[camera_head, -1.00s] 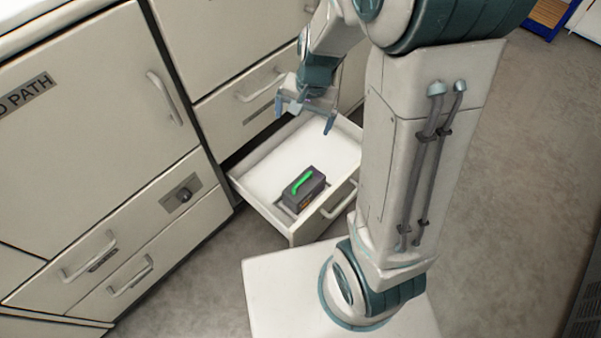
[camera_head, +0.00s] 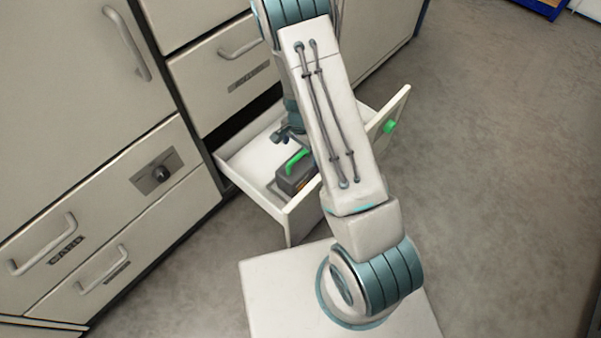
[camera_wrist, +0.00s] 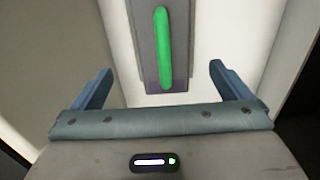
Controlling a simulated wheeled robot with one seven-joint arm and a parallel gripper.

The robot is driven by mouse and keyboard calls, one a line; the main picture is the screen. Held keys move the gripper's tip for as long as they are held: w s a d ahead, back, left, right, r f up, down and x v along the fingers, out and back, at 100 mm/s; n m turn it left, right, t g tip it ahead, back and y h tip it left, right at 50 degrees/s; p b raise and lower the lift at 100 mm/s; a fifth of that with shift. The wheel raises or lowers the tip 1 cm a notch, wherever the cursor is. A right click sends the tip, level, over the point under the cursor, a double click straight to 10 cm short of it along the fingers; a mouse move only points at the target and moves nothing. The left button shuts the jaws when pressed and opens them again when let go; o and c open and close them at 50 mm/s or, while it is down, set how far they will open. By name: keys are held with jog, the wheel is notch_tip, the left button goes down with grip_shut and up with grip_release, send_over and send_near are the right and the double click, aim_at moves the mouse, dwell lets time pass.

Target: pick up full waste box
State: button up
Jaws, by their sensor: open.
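The waste box (camera_head: 286,188) is dark grey with a green handle (camera_head: 297,161) on top. It sits in the open drawer (camera_head: 268,205), near the drawer's front; my arm hides part of it, and I cannot see whether it is full. My gripper (camera_head: 290,134) is over the drawer, close to the box. In the wrist view, my gripper (camera_wrist: 158,85) has its two fingers wide apart with nothing between them. The grey box (camera_wrist: 180,72) and its green handle (camera_wrist: 162,48) lie just ahead, lined up with the gap between the fingers.
The drawer walls (camera_head: 240,185) stand around the box. Closed cabinet fronts with bar handles (camera_head: 128,45) stand to the left and behind. A green round piece (camera_head: 389,127) shows on the drawer front. Grey floor (camera_head: 490,190) is clear to the right.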

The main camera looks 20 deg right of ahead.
aim_at(300, 162)
jog(key=f+b, duration=0.1)
jog(key=f, duration=0.1)
jog(key=f+b, duration=0.1)
jog(key=f, duration=0.2)
jog(key=f+b, duration=0.1)
jog(key=f, duration=0.2)
jog(key=shift+w+b, duration=0.3)
jog(key=shift+w, duration=0.1)
jog(key=shift+r, duration=0.1)
jog(key=c, duration=2.1)
